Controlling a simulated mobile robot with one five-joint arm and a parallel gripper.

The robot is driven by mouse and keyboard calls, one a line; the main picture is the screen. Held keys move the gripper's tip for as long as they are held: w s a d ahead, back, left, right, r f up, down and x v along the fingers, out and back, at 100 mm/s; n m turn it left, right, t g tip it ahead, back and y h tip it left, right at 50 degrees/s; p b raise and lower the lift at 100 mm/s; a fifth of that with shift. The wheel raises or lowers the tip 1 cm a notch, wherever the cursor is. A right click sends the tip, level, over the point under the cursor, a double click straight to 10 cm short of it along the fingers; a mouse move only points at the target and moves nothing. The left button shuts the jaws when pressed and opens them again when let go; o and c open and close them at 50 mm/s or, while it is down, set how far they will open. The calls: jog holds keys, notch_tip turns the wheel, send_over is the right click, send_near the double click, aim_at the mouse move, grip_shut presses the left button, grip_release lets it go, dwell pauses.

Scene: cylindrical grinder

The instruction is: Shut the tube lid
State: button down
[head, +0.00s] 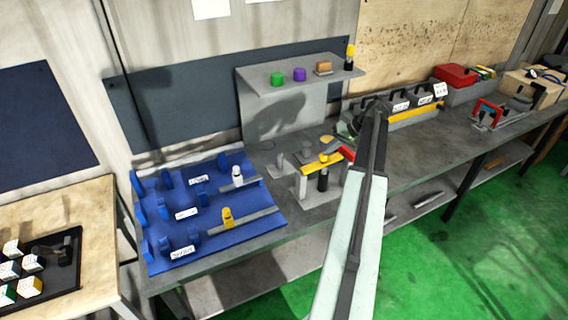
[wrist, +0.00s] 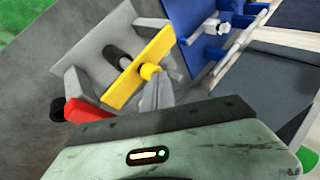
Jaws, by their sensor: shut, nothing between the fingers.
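No part is plainly marked as the tube lid, and I cannot tell for sure which one it is. A small fixture on the bench carries a yellow bar (head: 322,163) with a red block (head: 346,153) at its end and a dark cylinder (head: 323,183) below. In the wrist view the yellow bar (wrist: 138,70) lies slanted with a yellow knob, beside a dark cylinder (wrist: 118,57) and the red block (wrist: 88,110). My gripper (wrist: 155,93) is shut and empty, close to the yellow bar; contact cannot be told.
A grey shelf (head: 262,76) behind holds green and purple caps. The green floor in front is open.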

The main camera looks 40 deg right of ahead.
aim_at(329, 162)
jog(key=shift+s+d+f+b, duration=0.1)
jog(key=shift+d+f+b, duration=0.35)
jog(key=shift+f, duration=0.25)
jog(key=shift+s+d+f+b, duration=0.1)
jog(key=shift+s+f+b, duration=0.15)
jog(key=shift+b, duration=0.15)
jog(key=shift+s+f, duration=0.1)
jog(key=shift+s, duration=0.05)
notch_tip(329, 162, up, 6)
jog(key=f+p, duration=0.1)
jog(key=p, duration=0.5)
jog(key=s+d+r+p, duration=0.2)
jog(key=s+d+r, duration=0.1)
jog(key=s+d, duration=0.2)
jog(key=shift+s+d, duration=0.3)
jog(key=shift+d, duration=0.7)
